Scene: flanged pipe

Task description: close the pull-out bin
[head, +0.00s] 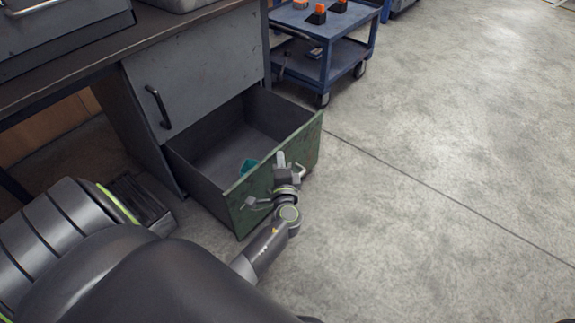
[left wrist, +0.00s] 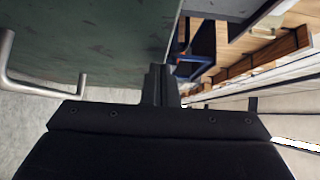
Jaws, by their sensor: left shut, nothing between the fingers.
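The pull-out bin (head: 306,148) stands out from the lower part of the grey cabinet, with its dark inside showing and its worn green front facing the floor area. My left gripper (head: 281,160) is at that front, near its top edge, and covers part of it. In the left wrist view, the green front (left wrist: 100,40) fills the upper left, with a metal bar handle (left wrist: 38,88) left of the fingers. The left gripper's fingers (left wrist: 160,80) are shut and empty, close to the front; I cannot tell whether they touch it. My right gripper is not in view.
A blue cart (head: 326,55) stands behind. The concrete floor (head: 440,150) at the right is clear.

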